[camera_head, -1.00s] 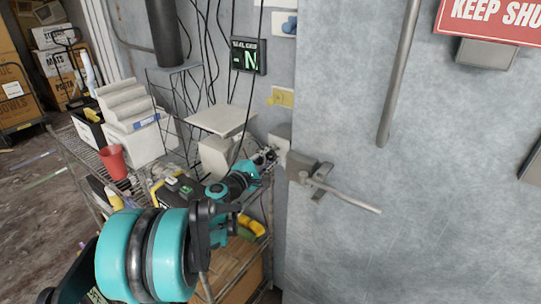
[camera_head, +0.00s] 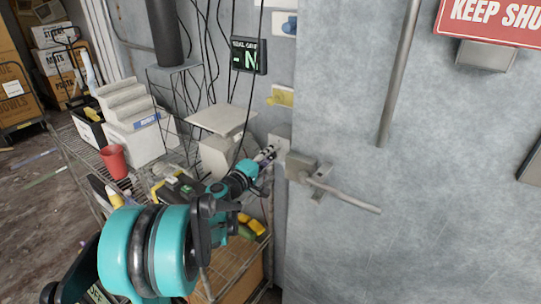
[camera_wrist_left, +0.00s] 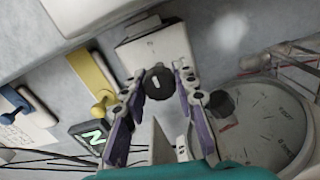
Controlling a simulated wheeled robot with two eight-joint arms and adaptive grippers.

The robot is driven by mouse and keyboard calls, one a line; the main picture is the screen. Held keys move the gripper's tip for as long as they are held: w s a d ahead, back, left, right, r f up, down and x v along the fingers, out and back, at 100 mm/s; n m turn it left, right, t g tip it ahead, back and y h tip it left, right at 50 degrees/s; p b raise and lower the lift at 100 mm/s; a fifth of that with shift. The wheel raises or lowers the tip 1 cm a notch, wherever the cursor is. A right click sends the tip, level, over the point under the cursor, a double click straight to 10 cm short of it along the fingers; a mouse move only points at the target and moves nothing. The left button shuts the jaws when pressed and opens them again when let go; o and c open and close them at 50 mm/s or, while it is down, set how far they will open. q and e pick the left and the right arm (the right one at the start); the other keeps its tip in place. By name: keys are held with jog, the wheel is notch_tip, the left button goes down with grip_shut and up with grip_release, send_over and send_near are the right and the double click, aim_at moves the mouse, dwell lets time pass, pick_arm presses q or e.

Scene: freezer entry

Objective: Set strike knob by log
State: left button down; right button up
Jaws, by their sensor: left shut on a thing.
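The strike knob (camera_wrist_left: 157,84) is a dark round knob with a light mark, on a white plate (camera_wrist_left: 152,45) in the left wrist view. In the head view, the plate (camera_head: 281,136) is beside the door edge. My left gripper (camera_head: 268,153) reaches it; its fingers (camera_wrist_left: 158,86) are shut on the knob from both sides. A black display (camera_head: 248,56) on the wall shows a green "N" under a small text line; it also shows in the wrist view (camera_wrist_left: 91,137). I cannot make out a log. My right gripper is not in view.
The grey door (camera_head: 430,170) has a latch and lever handle (camera_head: 342,194) close right of my gripper. A yellow control (camera_head: 282,96) and blue knob (camera_head: 289,26) are above. A wire cart (camera_head: 85,170) with a red cup (camera_head: 113,161) and white boxes stands left. Cables hang nearby.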

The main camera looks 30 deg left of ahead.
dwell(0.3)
pick_arm(q)
jog(key=c, duration=1.2)
grip_release()
jog(key=shift+o, duration=0.2)
jog(key=s, duration=1.2)
jog(key=shift+a, duration=0.45)
